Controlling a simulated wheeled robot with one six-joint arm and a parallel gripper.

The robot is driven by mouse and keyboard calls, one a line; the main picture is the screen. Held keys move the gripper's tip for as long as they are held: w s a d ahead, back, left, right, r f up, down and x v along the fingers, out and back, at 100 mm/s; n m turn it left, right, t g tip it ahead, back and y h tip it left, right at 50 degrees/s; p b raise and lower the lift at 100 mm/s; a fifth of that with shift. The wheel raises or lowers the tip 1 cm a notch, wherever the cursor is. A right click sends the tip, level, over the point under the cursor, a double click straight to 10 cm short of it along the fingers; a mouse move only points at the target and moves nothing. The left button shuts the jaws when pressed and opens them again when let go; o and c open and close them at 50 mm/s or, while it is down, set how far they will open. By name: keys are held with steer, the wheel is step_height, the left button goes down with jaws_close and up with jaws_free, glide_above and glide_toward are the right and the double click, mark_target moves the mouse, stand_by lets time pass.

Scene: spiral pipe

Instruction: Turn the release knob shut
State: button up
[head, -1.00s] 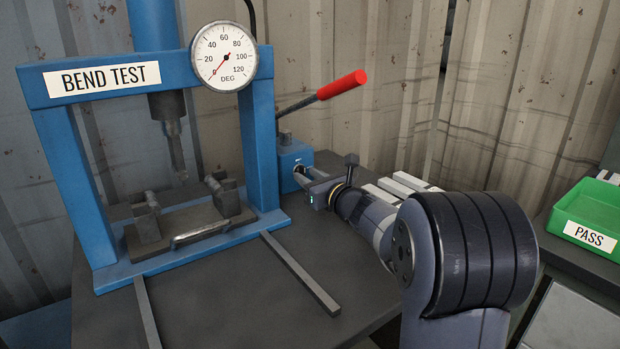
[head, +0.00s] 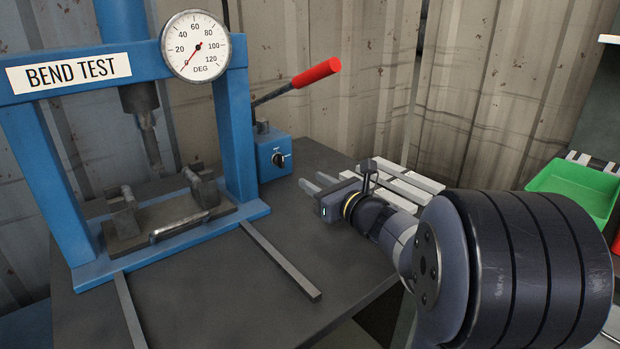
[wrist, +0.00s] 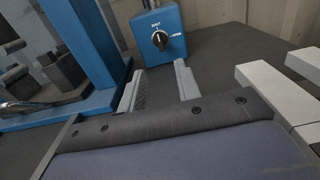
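The release knob (head: 279,160) is a small black dial with a white mark on the front of the blue pump block (head: 268,145). In the wrist view the knob (wrist: 160,39) faces me, with small lettering above it that seems to read SHUT and more lettering at its right. The mark's exact angle is too small to tell for sure. My gripper (head: 319,183) is to the right of the block and apart from the knob. In the wrist view my gripper's two fingers (wrist: 159,88) are spread with nothing between them, short of the knob.
The blue bend-test press (head: 240,130) stands at the left, its dial gauge (head: 196,46) needle near zero. A red-handled lever (head: 316,73) rises from the block. Pale bars (head: 413,180) lie right of my gripper. A green bin (head: 575,188) is at far right.

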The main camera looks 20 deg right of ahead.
mark_target(283, 162)
steer(key=x, duration=1.1)
steer(key=shift+r+b, duration=0.1)
steer(key=shift+b, duration=0.25)
steer(key=shift+s, duration=0.1)
steer(key=shift+d, duration=0.1)
